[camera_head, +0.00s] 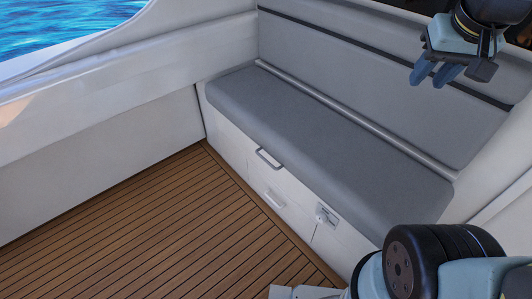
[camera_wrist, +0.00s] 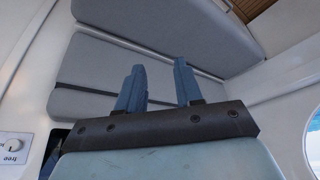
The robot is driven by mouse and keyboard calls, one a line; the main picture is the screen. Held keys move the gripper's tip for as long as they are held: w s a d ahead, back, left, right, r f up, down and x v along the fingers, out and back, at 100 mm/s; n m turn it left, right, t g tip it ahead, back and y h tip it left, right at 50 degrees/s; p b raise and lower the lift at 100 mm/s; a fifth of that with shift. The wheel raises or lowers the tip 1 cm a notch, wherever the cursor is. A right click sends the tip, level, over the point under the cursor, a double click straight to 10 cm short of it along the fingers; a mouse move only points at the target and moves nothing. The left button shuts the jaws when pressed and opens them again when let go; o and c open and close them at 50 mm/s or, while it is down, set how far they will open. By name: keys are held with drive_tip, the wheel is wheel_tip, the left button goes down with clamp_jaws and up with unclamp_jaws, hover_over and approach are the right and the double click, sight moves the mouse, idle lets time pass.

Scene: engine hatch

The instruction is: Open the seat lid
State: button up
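The seat lid is the long grey cushion (camera_head: 320,135) on a white bench base. It lies flat and looks closed. A grey handle (camera_head: 268,158) sits at its front edge, left of the middle. In the wrist view the grey padded surfaces (camera_wrist: 145,52) show beyond my fingers. My gripper (camera_head: 435,76) is at the upper right, in front of the backrest and well above the seat, apart from the handle. Its two blue fingers (camera_wrist: 158,84) are spread with nothing between them.
The grey backrest (camera_head: 385,72) rises behind the seat. The white bench front has a lower handle (camera_head: 275,198) and a latch (camera_head: 327,216). The brown slatted floor (camera_head: 150,235) in front is clear. A white side wall (camera_head: 100,150) stands at left.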

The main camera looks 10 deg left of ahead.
drive_tip(key=w+a+f+g, duration=0.2)
drive_tip(key=w+a+f, duration=0.1)
drive_tip(key=w, duration=0.5)
drive_tip(key=n+t+h, duration=0.1)
drive_tip(key=n+h, duration=0.4)
drive_tip(key=h, duration=0.5)
hover_over(264, 158)
drive_tip(key=s+d, duration=0.2)
drive_tip(key=s, duration=0.3)
wheel_tip(264, 158, down, 35)
drive_tip(key=s+a+f+n+t, duration=0.2)
drive_tip(key=s+a+f+t, duration=0.15)
drive_tip(key=a+f, duration=0.45)
drive_tip(key=s+a+f+n+t, duration=0.25)
drive_tip(key=f+t, duration=0.25)
drive_tip(key=f, duration=0.7)
drive_tip(key=shift+g, duration=0.25)
drive_tip(key=x, duration=1.4)
drive_tip(key=shift+w+a+r, duration=0.25)
drive_tip(key=shift+w+r, duration=0.05)
drive_tip(key=shift+r, duration=0.1)
drive_tip(key=shift+c, duration=0.5)
